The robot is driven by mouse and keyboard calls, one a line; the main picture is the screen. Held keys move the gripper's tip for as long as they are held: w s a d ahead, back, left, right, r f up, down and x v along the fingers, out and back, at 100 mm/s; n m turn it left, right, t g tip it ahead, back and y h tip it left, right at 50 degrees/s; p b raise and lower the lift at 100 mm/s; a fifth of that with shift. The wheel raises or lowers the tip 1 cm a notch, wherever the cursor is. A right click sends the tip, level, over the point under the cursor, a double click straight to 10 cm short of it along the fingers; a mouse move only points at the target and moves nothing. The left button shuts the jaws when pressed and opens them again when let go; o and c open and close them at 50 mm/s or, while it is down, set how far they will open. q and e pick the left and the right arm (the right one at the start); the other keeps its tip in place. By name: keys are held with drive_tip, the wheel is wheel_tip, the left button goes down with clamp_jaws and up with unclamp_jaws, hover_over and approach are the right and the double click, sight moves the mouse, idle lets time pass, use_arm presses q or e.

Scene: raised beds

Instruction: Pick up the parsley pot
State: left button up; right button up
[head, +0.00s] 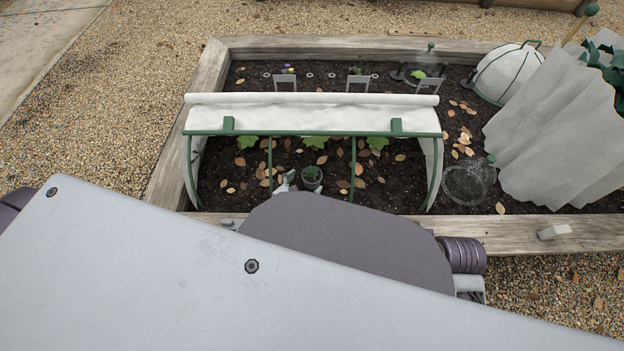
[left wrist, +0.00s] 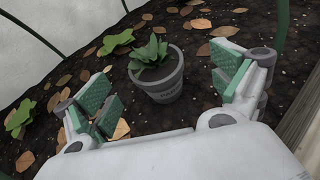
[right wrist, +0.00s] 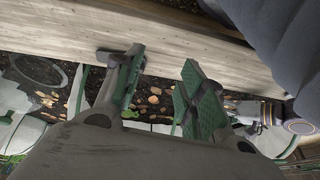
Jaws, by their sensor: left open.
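The parsley pot (head: 312,178) is a small dark grey pot with green leaves, standing on soil beneath the covered frame. My left gripper (left wrist: 165,92) is open, one finger on each side of the view, and holds nothing. In the head view only a small part of the left gripper (head: 287,181) shows beside the pot; my arm hides the rest. My right gripper (right wrist: 163,88) is open and empty near a wooden bed edge.
A green hoop frame (head: 312,133) with a rolled white cover (head: 312,99) arches over the pot. Leafy seedlings (left wrist: 118,40) and dry leaves lie around. The bed's wooden front board (head: 510,234) is close. A clear dome (head: 468,183) and a white wrapped plant (head: 553,135) stand to the right.

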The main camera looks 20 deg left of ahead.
sight(311, 176)
use_arm(q)
drive_tip(key=shift+w+f+b, duration=0.2)
drive_tip(key=shift+w+f, duration=0.1)
drive_tip(key=shift+w, duration=0.2)
drive_tip(key=shift+w+f+b, duration=0.2)
drive_tip(key=shift+w+f, duration=0.05)
drive_tip(key=shift+w, duration=0.25)
drive_tip(key=shift+w+d+f, duration=0.15)
drive_tip(key=shift+w+f, duration=0.2)
drive_tip(key=shift+w, duration=0.3)
drive_tip(key=shift+w+d+f, duration=0.1)
drive_tip(key=shift+w, duration=0.2)
drive_tip(key=shift+w+d+f+b, duration=0.1)
drive_tip(key=shift+w+f+b, duration=0.05)
drive_tip(key=shift+w+b, duration=0.25)
use_arm(e)
drive_tip(key=f, duration=0.2)
drive_tip(key=a+f, duration=0.1)
drive_tip(key=shift+w+f+t+y, duration=0.2)
drive_tip(key=shift+w+t+y, duration=0.1)
drive_tip(key=shift+w, duration=0.05)
use_arm(q)
drive_tip(key=c, duration=1.3)
use_arm(e)
drive_tip(key=shift+r, duration=0.1)
drive_tip(key=shift+r, duration=0.1)
